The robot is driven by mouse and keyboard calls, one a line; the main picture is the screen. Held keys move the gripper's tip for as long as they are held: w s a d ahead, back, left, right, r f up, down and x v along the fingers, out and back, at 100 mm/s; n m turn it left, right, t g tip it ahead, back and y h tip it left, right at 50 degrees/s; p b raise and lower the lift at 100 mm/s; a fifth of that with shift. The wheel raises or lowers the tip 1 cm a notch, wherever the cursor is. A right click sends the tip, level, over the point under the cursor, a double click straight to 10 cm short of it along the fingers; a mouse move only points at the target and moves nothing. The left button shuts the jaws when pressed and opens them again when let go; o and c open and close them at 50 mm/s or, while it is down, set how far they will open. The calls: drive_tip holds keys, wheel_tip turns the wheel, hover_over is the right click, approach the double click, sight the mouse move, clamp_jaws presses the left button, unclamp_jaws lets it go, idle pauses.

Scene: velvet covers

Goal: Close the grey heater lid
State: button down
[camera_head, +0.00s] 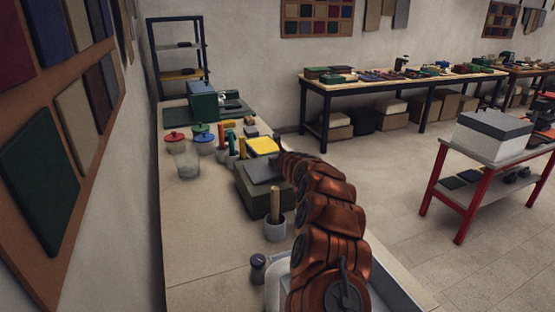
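A dark box (255,198) with a flat grey top (262,170) stands on the long bench at the left, just left of my arm. A pale box (491,143) with a dark grey lid (496,123) stands on the red-framed cart at the right, its lid lying flat on top. I cannot tell which of the two is the heater. My copper-coloured arm reaches from the bottom of the view along the bench to beside the dark box's far end. I cannot make out my gripper; the arm links hide it.
On the bench (205,260) stand a grey cup (275,229) with a wooden handle, a small dark knobbed piece (258,267), a yellow block (263,146), lidded jars and a green box (203,102). The near left bench top is clear. Open floor lies right of the bench.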

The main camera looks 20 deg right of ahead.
drive_tip(key=c, duration=0.8)
unclamp_jaws()
drive_tip(key=shift+d, duration=0.1)
drive_tip(key=shift+c, duration=0.2)
